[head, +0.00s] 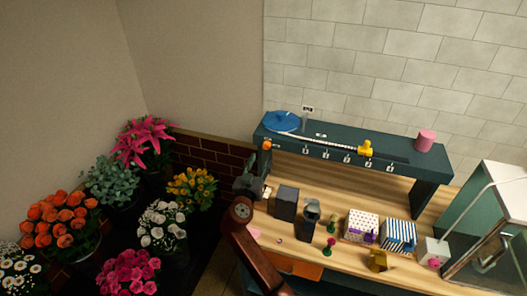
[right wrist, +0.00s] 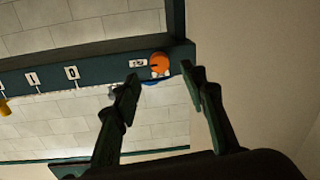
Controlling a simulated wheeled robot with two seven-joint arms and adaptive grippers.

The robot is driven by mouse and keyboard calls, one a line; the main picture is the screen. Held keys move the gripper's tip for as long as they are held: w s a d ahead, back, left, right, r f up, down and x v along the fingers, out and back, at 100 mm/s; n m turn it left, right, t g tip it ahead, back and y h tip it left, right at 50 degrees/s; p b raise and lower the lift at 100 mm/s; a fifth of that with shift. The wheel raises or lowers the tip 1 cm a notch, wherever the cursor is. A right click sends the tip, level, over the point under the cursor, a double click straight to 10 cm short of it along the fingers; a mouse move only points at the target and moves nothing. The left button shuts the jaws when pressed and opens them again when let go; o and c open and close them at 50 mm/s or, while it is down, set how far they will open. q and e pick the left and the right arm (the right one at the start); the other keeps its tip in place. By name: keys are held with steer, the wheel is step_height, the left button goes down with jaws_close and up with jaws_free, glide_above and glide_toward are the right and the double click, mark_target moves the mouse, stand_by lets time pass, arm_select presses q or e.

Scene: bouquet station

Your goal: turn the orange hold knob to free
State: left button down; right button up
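The orange hold knob (head: 267,146) sits on the front face of the dark teal shelf, near its left end. It also shows in the right wrist view (right wrist: 159,62), with a small white label beside it. My right gripper (head: 258,172) is just below the knob in the head view. In the right wrist view its two dark fingers (right wrist: 160,76) are spread apart and empty, pointing at the knob. The knob appears between the fingertips; I cannot tell whether they touch it. My left gripper is not in view.
Dark blocks (head: 286,203) and patterned boxes (head: 361,224) stand on the wooden bench below. Flower buckets fill the left; a glass case (head: 497,225) stands right.

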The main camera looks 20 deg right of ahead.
mark_target(266, 148)
steer(key=x, duration=0.6)
steer(key=shift+r+p, duration=0.1)
steer(key=shift+p, duration=0.3)
jaws_close()
